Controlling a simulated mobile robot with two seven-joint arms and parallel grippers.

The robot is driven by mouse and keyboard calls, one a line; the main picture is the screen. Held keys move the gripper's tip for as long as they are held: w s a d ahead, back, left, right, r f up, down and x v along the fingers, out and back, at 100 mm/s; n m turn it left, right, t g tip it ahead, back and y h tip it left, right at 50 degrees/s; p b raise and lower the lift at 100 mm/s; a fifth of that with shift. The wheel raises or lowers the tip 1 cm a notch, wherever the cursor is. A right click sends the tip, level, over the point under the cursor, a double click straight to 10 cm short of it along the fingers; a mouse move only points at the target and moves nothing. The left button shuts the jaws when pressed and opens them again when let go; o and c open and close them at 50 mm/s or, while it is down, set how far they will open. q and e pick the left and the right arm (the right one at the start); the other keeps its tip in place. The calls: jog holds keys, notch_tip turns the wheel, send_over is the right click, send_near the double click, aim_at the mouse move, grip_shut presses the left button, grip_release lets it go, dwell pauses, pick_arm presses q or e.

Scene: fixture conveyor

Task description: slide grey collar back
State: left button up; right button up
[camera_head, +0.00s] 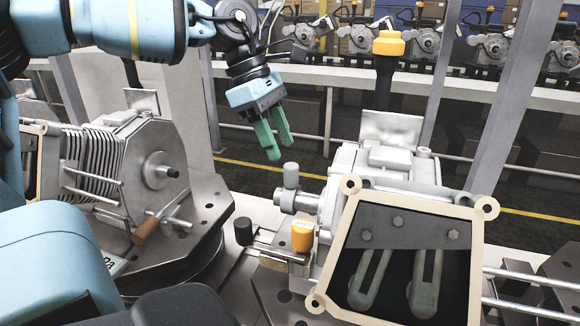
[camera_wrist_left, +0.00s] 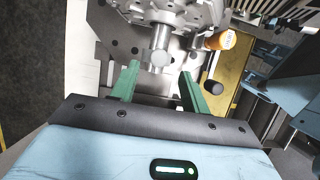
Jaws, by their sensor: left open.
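The grey collar (camera_head: 287,200) sits around a short horizontal shaft at the left side of the right-hand fixture. A grey upright knob (camera_head: 291,175) stands on it. My left gripper (camera_head: 277,150), with green fingers, is open and empty, pointing down, above and slightly left of the knob. In the left wrist view my left gripper (camera_wrist_left: 160,72) has its fingers on either side of the line to the knob, apart from it. My right gripper is not in view.
An orange knob (camera_head: 302,236) and a black knob (camera_head: 243,231) stand close in front of the collar. The fixture's pale frame (camera_head: 480,250) is at right. A finned machine (camera_head: 150,160) with a shaft stands left. A yellow-topped post (camera_head: 388,43) rises behind.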

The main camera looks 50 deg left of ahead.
aim_at(289, 164)
pick_arm(q)
jog(key=shift+x, duration=3.15)
grip_shut()
